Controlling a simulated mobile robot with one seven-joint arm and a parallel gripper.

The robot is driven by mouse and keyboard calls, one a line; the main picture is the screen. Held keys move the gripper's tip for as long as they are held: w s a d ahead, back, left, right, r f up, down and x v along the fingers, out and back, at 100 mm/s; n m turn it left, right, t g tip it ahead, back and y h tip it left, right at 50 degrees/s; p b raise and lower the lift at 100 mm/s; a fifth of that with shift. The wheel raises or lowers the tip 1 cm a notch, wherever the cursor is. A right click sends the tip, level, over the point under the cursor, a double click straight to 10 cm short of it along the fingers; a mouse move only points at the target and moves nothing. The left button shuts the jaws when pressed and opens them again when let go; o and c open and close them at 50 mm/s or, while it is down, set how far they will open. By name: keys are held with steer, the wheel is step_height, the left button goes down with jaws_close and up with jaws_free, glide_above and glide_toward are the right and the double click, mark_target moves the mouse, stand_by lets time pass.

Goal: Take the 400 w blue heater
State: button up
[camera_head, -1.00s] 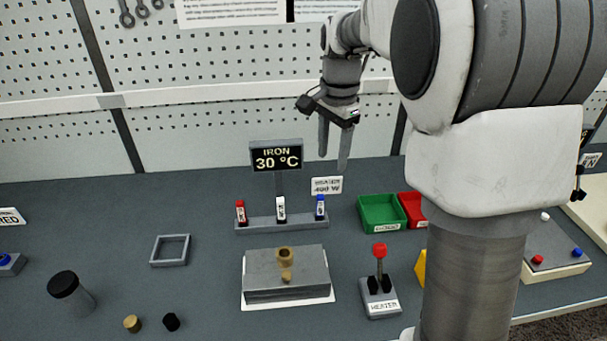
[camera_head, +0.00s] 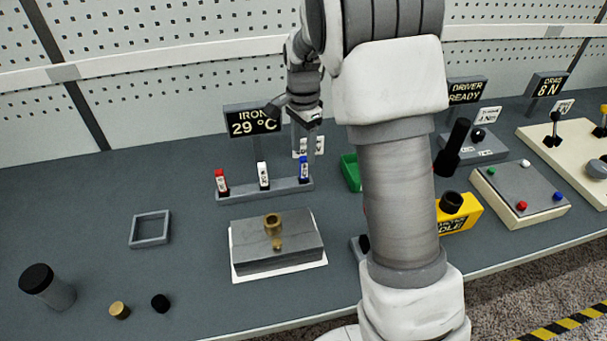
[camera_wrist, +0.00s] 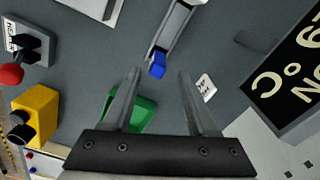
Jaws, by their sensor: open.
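The blue heater (camera_head: 304,168) stands upright at the right end of a grey rack, with a white label on its side. In the wrist view its blue end (camera_wrist: 157,65) lies between the fingertips in the picture. My gripper (camera_head: 303,150) is open and empty, fingers pointing down over that end of the rack. I cannot tell whether the fingertips reach down beside the heater. A white heater (camera_head: 264,175) and a red heater (camera_head: 221,182) stand in the same rack (camera_head: 240,191) to its left.
The iron display (camera_head: 252,120) reading 29 °C stands behind the rack. A green bin (camera_head: 351,172) is just right of it, partly hidden by my arm. A grey block with a brass part (camera_head: 273,226) is in front.

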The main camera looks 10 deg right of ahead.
mark_target(304, 169)
steer(key=f, duration=0.6)
steer(key=shift+s+f+b, duration=0.25)
steer(key=shift+f+b, duration=0.05)
steer(key=shift+b, duration=0.1)
jaws_close()
